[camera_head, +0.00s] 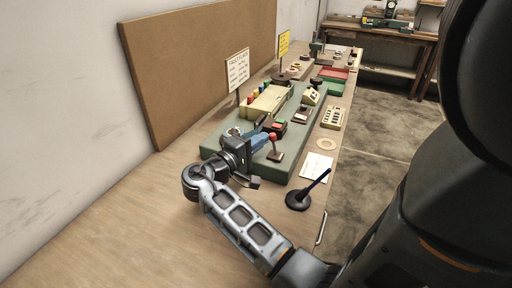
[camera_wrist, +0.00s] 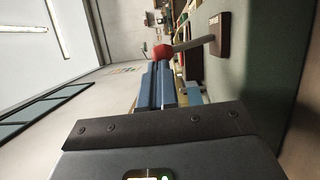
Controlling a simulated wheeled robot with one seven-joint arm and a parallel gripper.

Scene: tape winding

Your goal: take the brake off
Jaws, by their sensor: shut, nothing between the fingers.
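A short lever with a red ball knob (camera_head: 272,136) and a dark base (camera_head: 275,156) stands near the front edge of the green machine bed (camera_head: 226,155); I take it for the brake. In the wrist view, the red knob (camera_wrist: 162,52) is on a grey stem that runs to a brown-black base plate (camera_wrist: 223,34). My gripper (camera_head: 264,137) is shut and empty, its blue fingers just left of the knob. In the wrist view, the gripper's fingertips (camera_wrist: 161,66) appear right beside the knob; I cannot tell whether they touch it.
A cream block with coloured knobs (camera_head: 266,101) and a small control box (camera_head: 302,115) sit on the bed. A black stand with a rod (camera_head: 301,197), a white sheet (camera_head: 317,167) and a beige ring (camera_head: 327,144) lie on the bench. The bench's left front (camera_head: 110,230) is clear.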

